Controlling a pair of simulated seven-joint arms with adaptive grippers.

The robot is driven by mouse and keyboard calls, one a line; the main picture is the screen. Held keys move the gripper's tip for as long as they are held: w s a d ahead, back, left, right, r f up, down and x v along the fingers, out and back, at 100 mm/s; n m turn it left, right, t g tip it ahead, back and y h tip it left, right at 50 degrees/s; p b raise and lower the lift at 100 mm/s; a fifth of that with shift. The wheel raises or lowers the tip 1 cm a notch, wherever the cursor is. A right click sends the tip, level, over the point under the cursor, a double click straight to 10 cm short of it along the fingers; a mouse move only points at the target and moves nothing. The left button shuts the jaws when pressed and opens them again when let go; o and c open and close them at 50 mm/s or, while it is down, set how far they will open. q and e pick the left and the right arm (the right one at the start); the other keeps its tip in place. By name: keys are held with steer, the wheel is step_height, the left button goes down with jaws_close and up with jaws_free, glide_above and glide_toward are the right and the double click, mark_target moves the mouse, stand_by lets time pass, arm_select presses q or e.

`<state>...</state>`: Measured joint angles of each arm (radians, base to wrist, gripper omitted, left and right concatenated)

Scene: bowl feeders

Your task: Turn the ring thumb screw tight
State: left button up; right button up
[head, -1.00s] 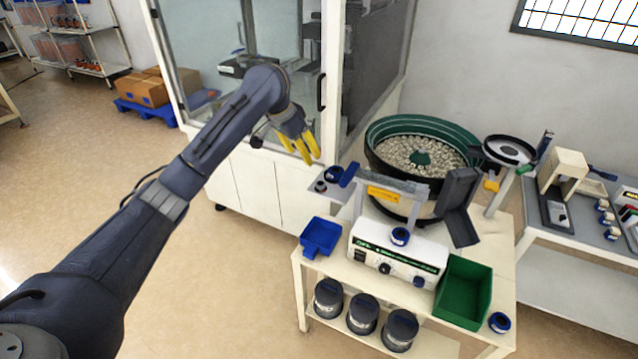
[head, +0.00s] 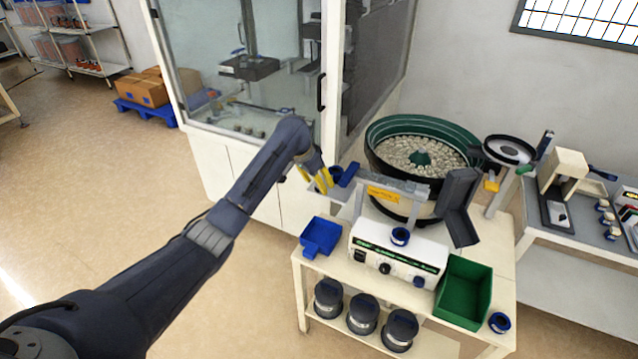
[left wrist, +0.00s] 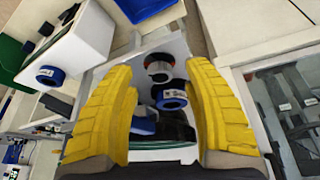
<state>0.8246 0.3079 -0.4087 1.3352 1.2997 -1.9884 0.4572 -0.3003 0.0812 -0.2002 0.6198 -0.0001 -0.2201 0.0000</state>
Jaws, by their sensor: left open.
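My left gripper (head: 316,184) is open, with its yellow fingers at the left end of the metal plate beside the bowl feeder. In the left wrist view my left gripper (left wrist: 157,72) has two rings on a pale plate in its gap: a dark ring with a reddish inside (left wrist: 160,67) and a blue ring with a white label (left wrist: 168,97). Neither is visibly gripped. I cannot tell for sure which is the ring thumb screw. In the head view the blue ring (head: 337,171) shows just right of the fingers; the dark ring is hidden. My right gripper is out of view.
A blue block (head: 349,174) stands close right of the fingers. Behind are the green bowl feeder (head: 421,135) and a glass cabinet (head: 270,85). A control box (head: 398,253), blue tray (head: 320,236) and green bin (head: 463,292) are in front.

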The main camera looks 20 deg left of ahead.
arm_select(q)
steer(key=shift+w+d+f, duration=0.1)
steer(key=shift+w+f, duration=0.05)
steer(key=shift+f, duration=0.25)
jaws_close()
steer(key=shift+r, duration=0.15)
stand_by(0.5)
